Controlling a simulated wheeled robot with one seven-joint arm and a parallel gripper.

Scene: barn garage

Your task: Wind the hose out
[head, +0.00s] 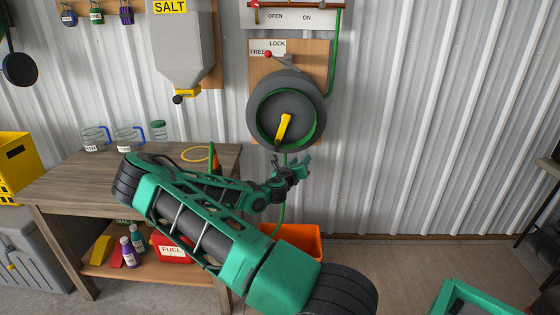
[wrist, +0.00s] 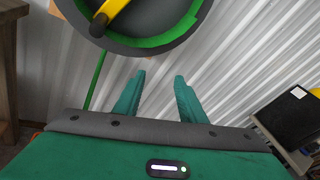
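The grey hose reel (head: 257,90) hangs on a wooden board on the metal wall, with green hose (head: 318,122) round its drum. Its yellow crank handle (head: 284,128) is at the front; the handle also shows in the wrist view (wrist: 112,16). A lever with a red knob (head: 268,55) sits above the reel; the knob is beside the FREE label, below LOCK. A green hose end (wrist: 97,80) hangs down from the reel. My gripper (head: 299,166) is just below the reel, apart from the handle. In the wrist view its fingers (wrist: 159,78) are open with nothing between them.
An orange bin (head: 303,238) stands below the reel, partly hidden by my arm. A wooden workbench (head: 75,180) with jugs is at the left. A grey SALT hopper (head: 180,48) hangs left of the reel. The wall to the right is clear.

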